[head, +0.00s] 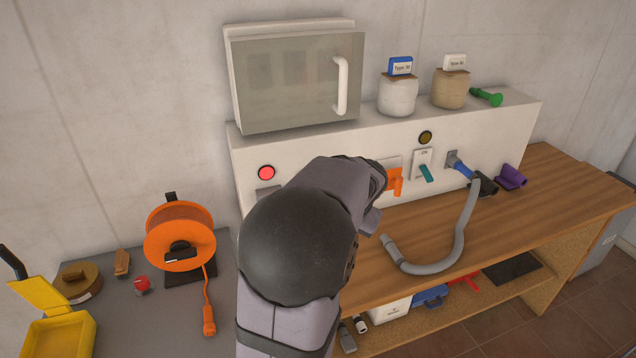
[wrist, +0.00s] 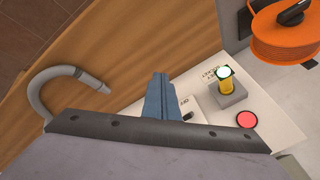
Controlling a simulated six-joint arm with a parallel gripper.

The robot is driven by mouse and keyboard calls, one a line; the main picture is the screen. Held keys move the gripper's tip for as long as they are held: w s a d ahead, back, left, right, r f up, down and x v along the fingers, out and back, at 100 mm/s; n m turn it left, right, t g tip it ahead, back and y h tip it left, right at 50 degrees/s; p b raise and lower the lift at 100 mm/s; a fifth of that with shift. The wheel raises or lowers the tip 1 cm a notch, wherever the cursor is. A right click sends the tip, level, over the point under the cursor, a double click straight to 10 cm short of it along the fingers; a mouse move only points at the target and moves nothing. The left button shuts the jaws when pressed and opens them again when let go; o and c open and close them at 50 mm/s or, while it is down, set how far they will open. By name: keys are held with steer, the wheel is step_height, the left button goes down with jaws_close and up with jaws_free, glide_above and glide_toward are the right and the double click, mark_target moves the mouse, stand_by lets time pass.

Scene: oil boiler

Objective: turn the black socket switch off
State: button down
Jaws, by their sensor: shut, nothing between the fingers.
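In the wrist view a small black switch (wrist: 188,116) shows on a white plate marked OFF, partly hidden by my gripper. My gripper (wrist: 160,78) has its blue-grey fingers shut together, with nothing between them. The fingertips appear just left of the switch plate in that view; I cannot tell whether they touch it. In the head view my arm hides the fingers and the black switch.
A red lamp (head: 266,172) is on the white panel (head: 300,150). An orange lever (head: 395,180) and a teal lever (head: 425,172) are right of my arm. A grey hose (head: 460,235) lies on the wooden bench. An orange cable reel (head: 180,235) stands at left.

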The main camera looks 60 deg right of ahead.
steer(key=w+d+r+n+t+h, duration=0.1)
steer(key=w+d+r+n, duration=0.2)
steer(key=r, duration=0.3)
steer(key=w+d+r+n+t+h, duration=0.2)
steer(key=d+r+n, duration=0.2)
steer(key=r+n, duration=0.1)
steer(key=shift+w+d+r, duration=0.3)
steer(key=shift+w+r, duration=0.1)
steer(key=shift+r, duration=0.45)
steer(key=p+x, duration=0.4)
steer(key=x, duration=0.6)
steer(key=shift+w+d, duration=0.1)
steer(key=shift+w, duration=0.1)
steer(key=shift+s+a+f, duration=0.15)
steer(key=shift+s+f, duration=0.05)
steer(key=shift+f, duration=0.25)
steer(key=shift+s+a+f, duration=0.2)
steer(key=shift+f, duration=0.25)
steer(key=shift+s+a+f, duration=0.15)
steer(key=shift+f, duration=0.3)
steer(key=shift+s+a+f, duration=0.15)
steer(key=shift+s+f, duration=0.05)
steer(key=shift+f, duration=0.2)
steer(key=shift+f+b, duration=0.15)
steer(key=shift+b, duration=0.45)
